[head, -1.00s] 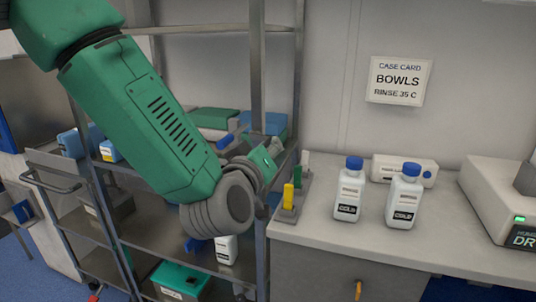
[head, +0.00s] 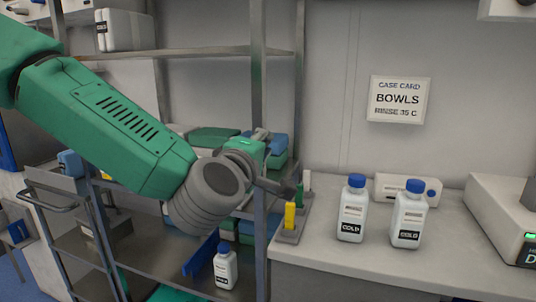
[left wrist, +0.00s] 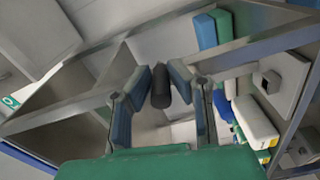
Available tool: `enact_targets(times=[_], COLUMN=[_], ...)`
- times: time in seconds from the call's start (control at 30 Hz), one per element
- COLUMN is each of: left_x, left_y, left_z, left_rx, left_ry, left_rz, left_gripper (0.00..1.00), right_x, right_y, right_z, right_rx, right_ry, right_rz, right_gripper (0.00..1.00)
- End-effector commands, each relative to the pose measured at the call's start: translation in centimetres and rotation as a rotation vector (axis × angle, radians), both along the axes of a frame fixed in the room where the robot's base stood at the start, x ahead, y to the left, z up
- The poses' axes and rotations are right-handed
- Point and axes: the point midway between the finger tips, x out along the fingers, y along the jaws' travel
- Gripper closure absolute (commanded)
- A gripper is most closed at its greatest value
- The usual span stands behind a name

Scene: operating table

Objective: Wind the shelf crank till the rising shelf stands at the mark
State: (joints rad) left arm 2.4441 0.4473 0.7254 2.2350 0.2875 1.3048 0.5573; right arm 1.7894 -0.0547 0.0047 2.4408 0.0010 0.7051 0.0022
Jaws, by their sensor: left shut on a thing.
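My left gripper (head: 279,187) is at the right front post of the metal shelf rack, and its fingers are small and partly hidden in the head view. In the left wrist view its two blue-grey fingers (left wrist: 161,80) are shut on a dark cylinder that looks like the crank handle (left wrist: 160,92). The rest of the crank is hidden. A shelf (head: 150,262) carries a white bottle (head: 226,268). I cannot tell which shelf is the rising one, and I cannot make out the mark. My right gripper is not in view.
A counter (head: 335,262) to the right holds two blue-capped bottles (head: 352,210) and a block with yellow, green and white tabs (head: 290,218) close to my gripper. A wall card (head: 399,99) reads BOWLS. Rack posts (head: 260,60) stand close behind my arm.

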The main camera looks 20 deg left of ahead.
Motion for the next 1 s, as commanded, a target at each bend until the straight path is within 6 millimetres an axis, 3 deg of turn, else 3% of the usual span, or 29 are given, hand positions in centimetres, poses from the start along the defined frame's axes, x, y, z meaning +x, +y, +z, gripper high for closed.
enact_targets(times=[0.3, 0.77, 0.8, 0.83, 1.0], left_x=[0.05, 0.06, 0.06, 0.06, 0.05], left_y=[0.48, 0.52, 0.52, 0.51, 0.45], left_z=[0.12, 0.09, 0.08, 0.09, 0.16], left_rx=[-0.093, -0.102, -0.102, -0.102, -0.101], left_ry=[0.006, 0.009, 0.009, 0.009, 0.007], left_rz=[0.006, 0.006, 0.006, 0.006, 0.004], left_gripper=[1.00, 1.00, 0.74, 0.65, 0.65], right_x=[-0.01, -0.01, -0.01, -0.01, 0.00], right_y=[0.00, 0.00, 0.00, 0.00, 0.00], right_z=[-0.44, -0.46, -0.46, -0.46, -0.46], right_rx=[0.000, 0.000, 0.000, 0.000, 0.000], right_ry=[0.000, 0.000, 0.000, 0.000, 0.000], right_rz=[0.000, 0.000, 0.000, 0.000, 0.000], right_gripper=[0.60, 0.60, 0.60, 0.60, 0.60])
